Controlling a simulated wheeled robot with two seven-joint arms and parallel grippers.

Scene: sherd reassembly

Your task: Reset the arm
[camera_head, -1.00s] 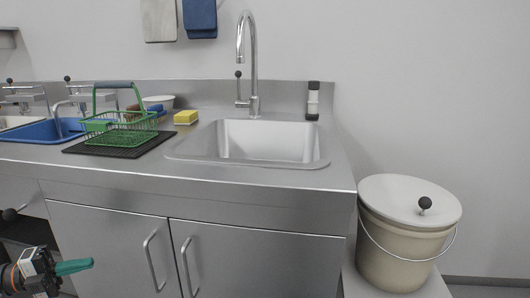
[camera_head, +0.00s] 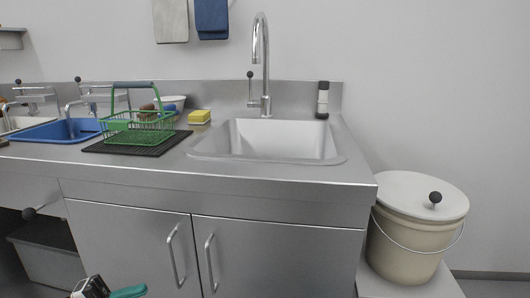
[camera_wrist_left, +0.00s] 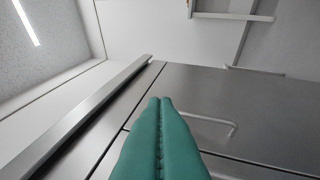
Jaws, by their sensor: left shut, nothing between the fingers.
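My left gripper (camera_head: 128,292) shows at the bottom left of the head view, low in front of the steel cabinet doors. Its teal fingers are shut and empty. In the left wrist view the two teal fingers (camera_wrist_left: 160,102) lie pressed together along a seam, with nothing between them. Behind them are the cabinet front and a bar handle (camera_wrist_left: 212,124). My right gripper is in neither view.
A steel counter (camera_head: 200,178) holds a sink (camera_head: 270,140), a green wire basket (camera_head: 138,128) on a dark mat and a yellow sponge (camera_head: 199,116). A lidded beige bucket (camera_head: 408,245) stands at the right. Cabinet handles (camera_head: 174,256) jut out near my left gripper.

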